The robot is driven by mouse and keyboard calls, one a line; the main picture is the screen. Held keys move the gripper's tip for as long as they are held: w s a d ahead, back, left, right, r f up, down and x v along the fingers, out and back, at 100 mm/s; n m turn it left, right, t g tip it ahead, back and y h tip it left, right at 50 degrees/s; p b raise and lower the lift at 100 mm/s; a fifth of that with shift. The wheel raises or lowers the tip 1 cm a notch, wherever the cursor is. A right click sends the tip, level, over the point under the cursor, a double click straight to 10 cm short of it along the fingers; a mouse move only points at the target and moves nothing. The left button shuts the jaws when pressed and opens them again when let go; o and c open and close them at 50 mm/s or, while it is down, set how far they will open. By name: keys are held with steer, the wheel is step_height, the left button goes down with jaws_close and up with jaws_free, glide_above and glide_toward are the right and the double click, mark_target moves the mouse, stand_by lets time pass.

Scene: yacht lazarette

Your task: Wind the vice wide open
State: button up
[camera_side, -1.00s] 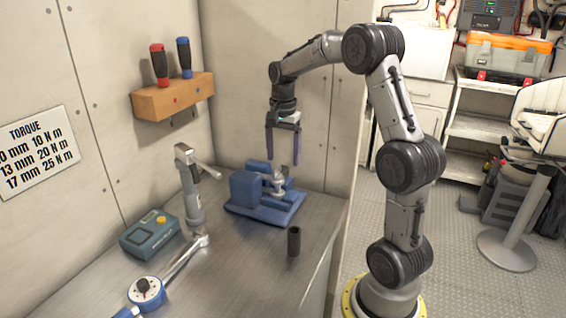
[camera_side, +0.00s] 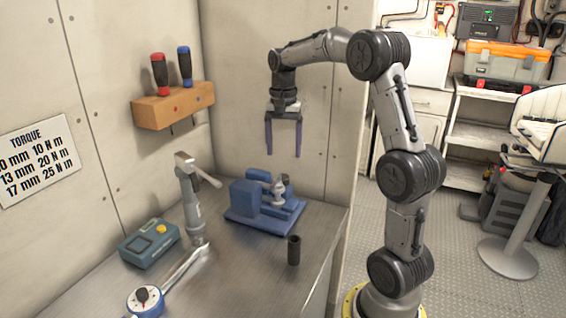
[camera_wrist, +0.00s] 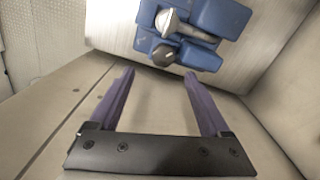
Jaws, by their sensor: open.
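The blue vice (camera_side: 262,205) stands on the metal bench near its back right corner. A grey metal part (camera_side: 276,189) sits at its jaws; I cannot tell whether the vice grips it. My gripper (camera_side: 284,152) points down above the vice, with its two dark purple fingers apart and nothing between them. In the wrist view the vice (camera_wrist: 207,18) shows at the top, beyond the fingertips of my gripper (camera_wrist: 158,72). The fingers touch nothing.
A dark upright cylinder (camera_side: 293,250) stands on the bench (camera_side: 225,285) in front of the vice. A grey upright tool (camera_side: 190,195), a teal box (camera_side: 150,243) and a dial wrench (camera_side: 146,300) are to the left. A wooden rack (camera_side: 173,105) holds two screwdrivers on the wall.

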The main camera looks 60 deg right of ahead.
steer(key=r+n, duration=0.1)
steer(key=n, duration=0.9)
glide_toward(283, 177)
step_height(283, 177, down, 8)
steer(key=shift+s+a+f, duration=0.1)
steer(key=shift+a+f, duration=0.1)
steer(key=shift+c, duration=0.2)
jaws_close()
steer(key=shift+n, duration=0.6)
steer(key=shift+o, duration=0.2)
jaws_free()
